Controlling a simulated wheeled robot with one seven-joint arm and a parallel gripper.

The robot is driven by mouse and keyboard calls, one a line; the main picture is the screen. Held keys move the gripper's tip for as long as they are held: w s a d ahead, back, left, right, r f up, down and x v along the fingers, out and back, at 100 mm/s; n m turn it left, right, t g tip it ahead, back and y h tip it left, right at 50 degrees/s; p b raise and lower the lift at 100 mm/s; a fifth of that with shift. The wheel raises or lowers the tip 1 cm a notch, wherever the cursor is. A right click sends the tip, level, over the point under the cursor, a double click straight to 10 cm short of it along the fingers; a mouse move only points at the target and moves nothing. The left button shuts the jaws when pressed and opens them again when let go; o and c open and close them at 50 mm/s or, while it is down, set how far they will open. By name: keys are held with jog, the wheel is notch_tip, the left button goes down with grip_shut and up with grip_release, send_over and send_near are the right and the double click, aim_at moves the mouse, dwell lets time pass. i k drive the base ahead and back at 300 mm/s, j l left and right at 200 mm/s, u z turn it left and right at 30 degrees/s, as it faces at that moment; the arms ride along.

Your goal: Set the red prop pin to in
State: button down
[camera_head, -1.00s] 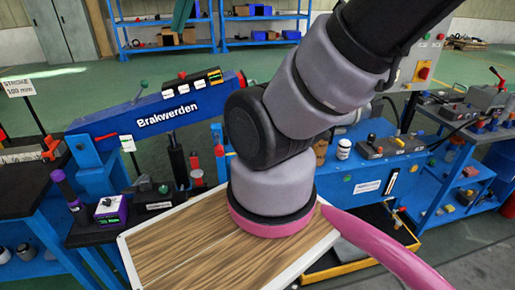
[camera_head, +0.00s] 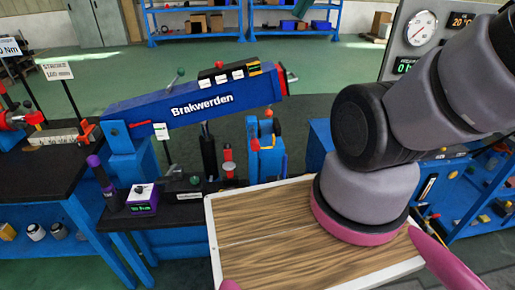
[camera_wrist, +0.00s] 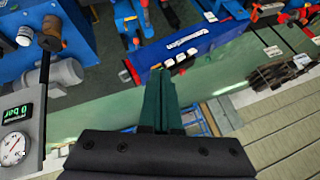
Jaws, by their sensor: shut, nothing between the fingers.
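The blue crane boom (camera_head: 180,108), lettered "Brakwerden", rises to the right from its blue post (camera_head: 128,150). A small red pin-like handle (camera_head: 140,124) shows at the boom's post end, beside a white tag (camera_head: 161,132). It may be the red prop pin; I cannot tell how deep it sits. In the wrist view my gripper (camera_wrist: 160,76) shows dark green fingers that are shut and empty. They point towards a blue beam (camera_wrist: 190,48), apart from it as far as I can see.
A wooden board with a white rim (camera_head: 212,235) lies in front. A gauge panel (camera_head: 405,40) stands at right. Green floor lies open behind the boom.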

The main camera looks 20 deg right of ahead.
aim_at(255, 144)
jog(key=k+j+z, duration=0.25)
jog(key=z, duration=0.15)
jog(key=k+z, duration=0.4)
jog(key=k+j, duration=0.05)
jog(key=k, duration=0.05)
